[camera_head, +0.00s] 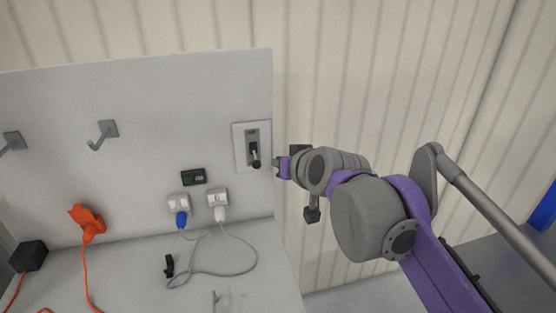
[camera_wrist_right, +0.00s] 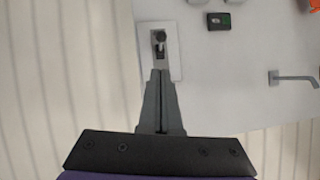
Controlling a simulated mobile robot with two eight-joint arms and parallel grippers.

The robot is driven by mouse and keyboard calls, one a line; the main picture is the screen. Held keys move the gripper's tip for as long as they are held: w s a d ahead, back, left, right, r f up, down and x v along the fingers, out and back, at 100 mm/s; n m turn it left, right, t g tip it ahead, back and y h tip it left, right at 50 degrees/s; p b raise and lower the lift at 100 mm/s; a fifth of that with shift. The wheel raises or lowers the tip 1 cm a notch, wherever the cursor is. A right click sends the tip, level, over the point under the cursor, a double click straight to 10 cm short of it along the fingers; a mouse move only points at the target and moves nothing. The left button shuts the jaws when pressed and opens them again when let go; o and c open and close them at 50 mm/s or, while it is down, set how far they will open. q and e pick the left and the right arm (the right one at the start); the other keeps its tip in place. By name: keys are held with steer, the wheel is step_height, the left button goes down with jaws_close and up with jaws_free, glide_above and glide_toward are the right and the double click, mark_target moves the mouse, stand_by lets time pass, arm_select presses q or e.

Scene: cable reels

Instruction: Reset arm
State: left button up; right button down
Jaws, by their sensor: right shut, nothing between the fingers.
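My right gripper (camera_head: 279,168) is shut and empty beside the right edge of the grey panel, near a wall switch (camera_head: 252,147) with a black lever on a light plate. In the right wrist view the shut fingers (camera_wrist_right: 160,75) point toward the switch (camera_wrist_right: 159,42), and the fingertips appear just below its lever in the picture. I cannot tell whether they touch it. My right arm reaches in from the lower right of the head view. My left gripper is not in view.
The panel (camera_head: 150,130) carries hooks (camera_head: 104,134), a small dark display (camera_head: 193,176), and sockets with a blue plug (camera_head: 181,219) and a white plug (camera_head: 220,213). A grey cable (camera_head: 225,272) lies on the shelf below.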

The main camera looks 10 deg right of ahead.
steer(key=s+d+f+g+h, duration=0.1)
steer(key=s+f+g, duration=0.2)
steer(key=s+f, duration=1)
steer(key=s+d+f+g+h, duration=0.1)
steer(key=s+d+f+g, duration=0.1)
steer(key=s+f, duration=1.1)
step_height(320, 180, down, 6)
steer(key=shift+d+r+n+g+p, duration=0.15)
steer(key=shift+r+n+g+p, duration=0.15)
steer(key=shift+g, duration=0.6)
